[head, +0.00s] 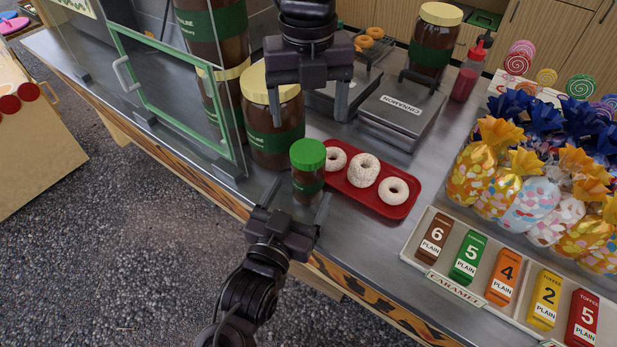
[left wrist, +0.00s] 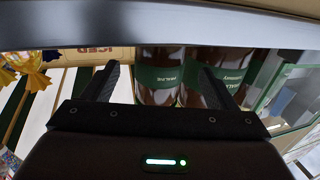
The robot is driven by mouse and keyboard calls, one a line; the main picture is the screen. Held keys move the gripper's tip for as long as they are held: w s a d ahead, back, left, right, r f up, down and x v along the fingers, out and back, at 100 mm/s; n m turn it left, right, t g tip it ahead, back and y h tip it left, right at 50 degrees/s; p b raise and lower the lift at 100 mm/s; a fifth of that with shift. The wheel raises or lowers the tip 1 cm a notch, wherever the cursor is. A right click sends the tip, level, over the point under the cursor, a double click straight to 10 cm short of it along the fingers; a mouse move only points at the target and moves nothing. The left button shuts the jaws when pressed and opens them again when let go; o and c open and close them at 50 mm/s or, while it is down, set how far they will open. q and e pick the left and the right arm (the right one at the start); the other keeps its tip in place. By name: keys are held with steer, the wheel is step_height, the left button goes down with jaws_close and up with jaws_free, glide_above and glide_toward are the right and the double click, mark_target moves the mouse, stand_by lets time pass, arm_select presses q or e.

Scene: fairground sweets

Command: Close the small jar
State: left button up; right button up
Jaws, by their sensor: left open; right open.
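The small jar (head: 308,187) stands upright on the counter near its front edge, brown with a green label. Its green lid (head: 308,152) sits on top; I cannot tell how tightly. My left gripper (head: 296,200) is open at the counter's front edge, its fingers apart in front of the small jar, nothing held. In the left wrist view its open fingers (left wrist: 157,88) frame brown jars with green labels (left wrist: 158,78); I cannot tell if one is the small jar. My right gripper (head: 307,100) is open and empty, pointing down behind the small jar, beside a large cream-lidded jar.
The large jar (head: 272,140) stands close behind and left of the small jar. A red tray (head: 377,203) with white doughnuts is at its right. A grey box marked cinnamon (head: 402,107) lies behind. A green-framed glass panel (head: 170,90) stands left.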

arm_select(q)
steer(key=x, duration=0.5)
steer(key=shift+w+d, duration=0.1)
steer(key=shift+w, duration=0.1)
steer(key=c, duration=1.7)
jaws_close()
arm_select(e)
steer(key=n, duration=0.4)
steer(key=shift+n, duration=0.3)
steer(key=n, duration=1.8)
